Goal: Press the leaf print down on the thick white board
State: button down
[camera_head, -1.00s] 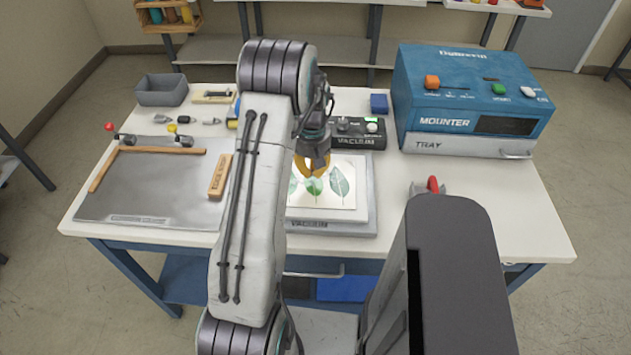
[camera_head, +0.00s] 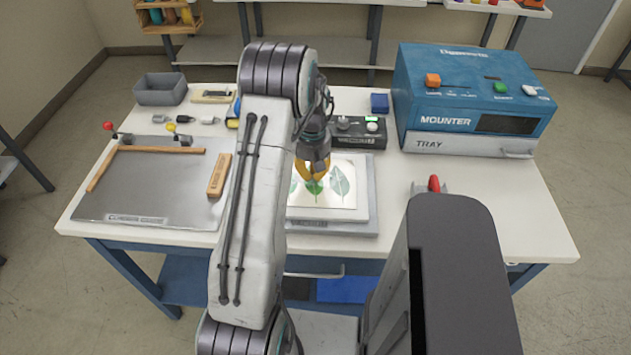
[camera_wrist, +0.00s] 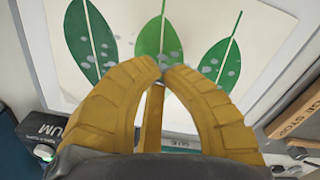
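The leaf print (camera_head: 342,187), a cream sheet with several green leaves, lies on the thick white board (camera_head: 363,203). The board lies on the grey vacuum bed (camera_head: 372,221). My gripper (camera_head: 313,183) has yellow fingers pointing down over the print's middle leaf. Pale grey spots show on the leaves of the print (camera_wrist: 200,20). I cannot tell whether the tips touch the paper. My arm hides the print's left part in the head view.
The vacuum control box (camera_head: 358,132) stands behind the board, with a green light. The blue mounter (camera_head: 470,95) stands at the right rear. A red-handled tool (camera_head: 433,184) is at right.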

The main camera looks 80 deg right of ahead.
aim_at(313, 181)
jog(key=shift+f+b, duration=0.7)
jog(key=shift+f, duration=0.2)
jog(key=shift+a+f, duration=0.15)
dwell(1.6)
jog(key=shift+r, duration=0.2)
jog(key=shift+r+p, duration=2.15)
jog(key=shift+r, duration=1.3)
